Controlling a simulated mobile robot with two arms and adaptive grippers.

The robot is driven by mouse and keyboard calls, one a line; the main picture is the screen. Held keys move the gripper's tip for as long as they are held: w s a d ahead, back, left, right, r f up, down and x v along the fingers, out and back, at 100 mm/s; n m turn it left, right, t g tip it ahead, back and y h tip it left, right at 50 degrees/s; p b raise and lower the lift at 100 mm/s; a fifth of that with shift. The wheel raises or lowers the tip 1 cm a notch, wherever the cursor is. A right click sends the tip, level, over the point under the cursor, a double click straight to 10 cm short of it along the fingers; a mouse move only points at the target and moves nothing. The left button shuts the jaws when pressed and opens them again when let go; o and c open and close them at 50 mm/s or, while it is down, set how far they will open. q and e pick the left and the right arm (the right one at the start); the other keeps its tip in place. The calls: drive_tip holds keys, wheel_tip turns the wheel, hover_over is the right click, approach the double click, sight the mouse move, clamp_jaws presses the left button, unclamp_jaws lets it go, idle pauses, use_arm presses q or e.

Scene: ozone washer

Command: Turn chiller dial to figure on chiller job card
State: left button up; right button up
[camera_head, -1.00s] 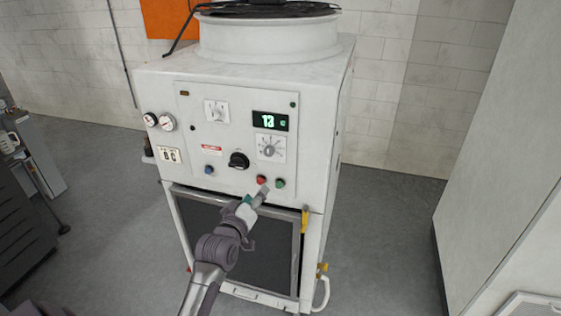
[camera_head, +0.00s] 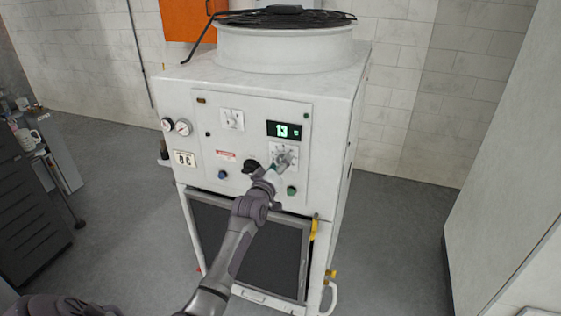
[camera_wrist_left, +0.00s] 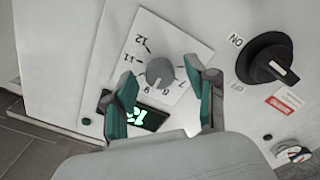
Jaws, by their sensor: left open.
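The chiller dial (camera_wrist_left: 159,72) is a round grey knob on a white plate with numbers around it. In the head view its plate (camera_head: 290,151) is partly hidden behind my left gripper (camera_head: 281,164). In the wrist view my left gripper (camera_wrist_left: 160,80) is open, with one green-padded finger on each side of the dial; I cannot tell whether either touches it. The chiller display (camera_head: 284,130) reads 13. The job card (camera_head: 185,158), at the panel's left, appears to read 8 C. My right gripper is not in view.
A black rotary switch (camera_wrist_left: 274,63) sits beside the dial plate. A blue button (camera_head: 222,174) and a green button (camera_head: 291,190) are lower on the panel. Two gauges (camera_head: 183,127) are at the upper left. Floor to the chiller's right is clear.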

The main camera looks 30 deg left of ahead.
use_arm(q)
drive_tip(key=shift+w+a, duration=0.1)
drive_tip(key=shift+w, duration=0.35)
clamp_jaws()
drive_tip(key=shift+n, duration=0.3)
drive_tip(key=shift+n+p, duration=0.4)
drive_tip(key=shift+n, duration=3.1)
